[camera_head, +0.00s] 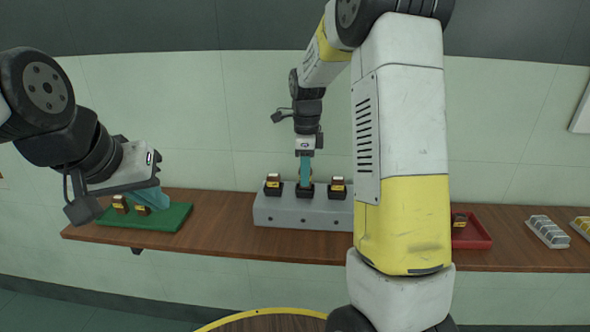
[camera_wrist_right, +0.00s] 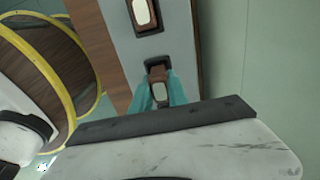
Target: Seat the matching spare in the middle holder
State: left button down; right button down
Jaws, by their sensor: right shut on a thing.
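A grey rack (camera_head: 290,212) on the shelf carries three dark holders in a row. Brown blocks with yellow labels sit in the left holder (camera_head: 273,184) and the right holder (camera_head: 338,187). My right gripper (camera_head: 305,183) points down at the middle holder (camera_head: 304,191). How deep the block sits is hidden. My left gripper (camera_head: 150,199) hangs over the green tray; its finger gap is unclear.
The green tray (camera_head: 175,220) holds two brown labelled blocks (camera_head: 120,203). A red tray (camera_head: 482,235) with a dark block (camera_head: 459,220) is partly behind my right arm. White racks of small cells (camera_head: 548,231) stand at far right. Bare wooden shelf (camera_head: 225,224) lies between green tray and grey rack.

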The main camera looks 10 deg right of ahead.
jog(key=shift+f, duration=0.8)
dwell(0.4)
jog(key=c, duration=1.6)
grip_release()
jog(key=shift+o, duration=0.2)
jog(key=shift+r, duration=5.5)
